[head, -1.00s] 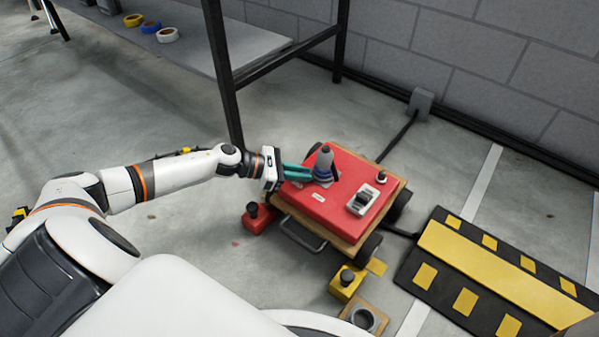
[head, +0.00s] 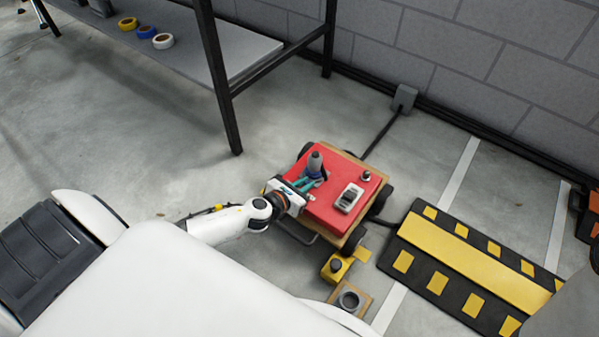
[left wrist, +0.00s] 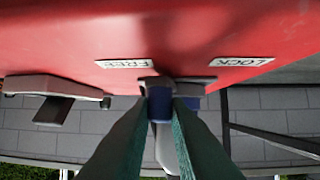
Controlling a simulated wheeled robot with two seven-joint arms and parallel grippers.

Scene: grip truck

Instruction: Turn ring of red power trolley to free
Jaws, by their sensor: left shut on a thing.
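The red power trolley (head: 325,213) stands on the floor right of centre in the head view. A grey plug (head: 315,160) stands upright on its red top, with a blue ring (left wrist: 160,104) near its base. My left gripper (head: 309,185) is shut on this ring from the left, its teal fingers on either side in the left wrist view. That view is upside down and shows a FREE label (left wrist: 125,63) and a LOCK label (left wrist: 242,62) on the red top. The fingers partly hide the ring. My right gripper is not in view.
A grey switch unit (head: 348,197) sits on the trolley top. A yellow box (head: 335,267) with a black knob stands in front. A black-and-yellow cable ramp (head: 470,260) lies to the right. A shelf leg (head: 222,95) stands behind left.

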